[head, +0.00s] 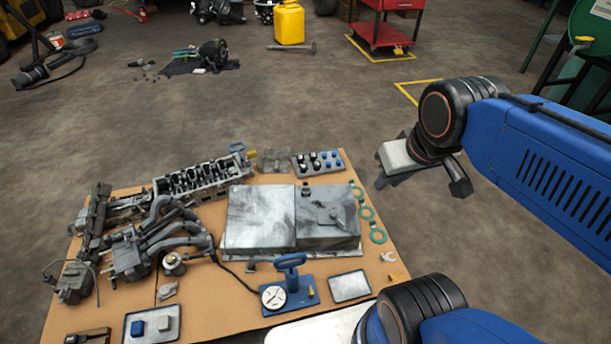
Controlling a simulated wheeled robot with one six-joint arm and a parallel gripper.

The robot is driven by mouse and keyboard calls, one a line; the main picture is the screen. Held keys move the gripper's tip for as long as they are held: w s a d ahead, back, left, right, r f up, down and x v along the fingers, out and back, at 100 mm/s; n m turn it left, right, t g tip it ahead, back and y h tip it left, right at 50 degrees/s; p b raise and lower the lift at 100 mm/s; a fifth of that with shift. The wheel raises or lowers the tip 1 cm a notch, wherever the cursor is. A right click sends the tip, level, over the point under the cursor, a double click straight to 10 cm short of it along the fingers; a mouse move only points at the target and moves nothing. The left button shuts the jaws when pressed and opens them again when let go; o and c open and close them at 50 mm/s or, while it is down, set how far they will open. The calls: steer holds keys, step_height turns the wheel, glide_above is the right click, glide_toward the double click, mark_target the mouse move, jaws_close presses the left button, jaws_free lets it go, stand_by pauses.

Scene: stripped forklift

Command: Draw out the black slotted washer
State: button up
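I cannot pick out a black slotted washer with certainty in the head view; the small parts are too small to tell. My gripper (422,182) is above the floor, to the right of the cardboard sheet. Its two dark fingers are spread wide, with nothing seen between them. A grey box-like part sits at its left side. Two grey metal plates or boxes, the left one (259,217) and the right one (338,232), lie side by side on the cardboard (222,298). The right one has a dark raised piece on top.
Several green rings (377,236) lie along the cardboard's right edge. A tray (318,172) holds black and blue parts. An engine head (203,182) and manifold (165,240) fill the left. A blue press with a dial (273,297) and an empty-looking tray (349,286) are in front.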

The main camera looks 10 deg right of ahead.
steer(key=w+a+n+g, duration=0.1)
steer(key=w+n, duration=0.4)
steer(key=w, duration=1.1)
steer(key=w+a+f+n+g, duration=0.15)
steer(key=w+f+n, duration=0.25)
steer(key=w+f, duration=0.6)
steer(key=w+a+f+n+g, duration=0.1)
steer(key=w+a+f+n, duration=0.15)
steer(key=w+f, duration=0.8)
steer(key=w+a+f+n+g, duration=0.1)
steer(key=w+f+n, duration=0.3)
steer(key=w+f, duration=0.6)
steer(key=f, duration=1.7)
steer(key=shift+w, duration=0.35)
steer(key=shift+c, duration=0.7)
jaws_close()
